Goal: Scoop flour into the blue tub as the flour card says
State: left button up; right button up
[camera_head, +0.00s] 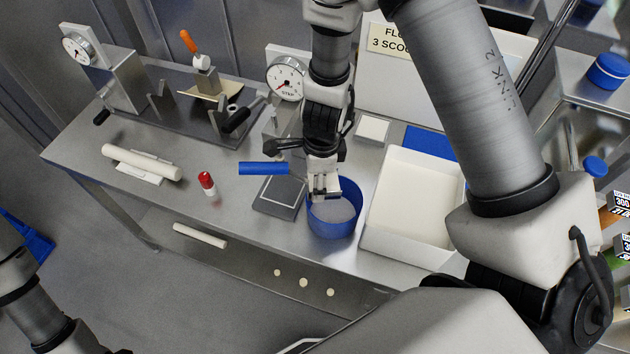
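The blue tub (334,232) stands on the table's front part, with a pale layer inside. My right gripper (325,186) points down at the tub's rear rim. The scoop's bowl is hidden or too small to make out. The white flour bin (378,240) stands right of the tub, with cream-coloured flour inside. The flour card (388,40) at the back reads "FL" and "3 SCOO"; my arm covers the rest. My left gripper is out of view.
A dark scale plate (279,196) is left of the tub, with a dial (286,79) behind. A blue mat (428,142) is behind the bin. The front-left table is clear.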

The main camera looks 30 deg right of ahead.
aim_at(333, 187)
jog(key=shift+s+d+f+t+y+b, duration=0.25)
jog(key=shift+y+b, duration=0.4)
jog(key=shift+b, duration=1.1)
jog(key=shift+d+f+t+y+b, duration=0.25)
jog(key=shift+y+b, duration=0.4)
jog(key=shift+b, duration=1.05)
jog(key=shift+s+d+r+y+b, duration=0.1)
jog(key=shift+r+y+b, duration=0.05)
jog(key=shift+y+b, duration=0.2)
jog(key=shift+s+d+r+t+y, duration=0.1)
jog(key=shift+d+r+t+y, duration=0.15)
jog(key=shift+t+y, duration=0.2)
jog(key=shift+s+d+r+t+y, duration=0.15)
jog(key=shift+d+r+t+y, duration=0.2)
jog(key=shift+y, duration=0.35)
jog(key=shift+s+d+r+t+y+p, duration=0.1)
jog(key=shift+d+r+t+y+p, duration=0.15)
jog(key=shift+y+p, duration=0.35)
jog(key=shift+s+d+r+t+y+p, duration=0.15)
jog(key=shift+d+y+p, duration=0.1)
jog(key=shift+y+p, duration=0.3)
jog(key=shift+s+d+f+t+y, duration=0.2)
jog(key=shift+d+t+y, duration=0.3)
jog(key=shift+y, duration=0.55)
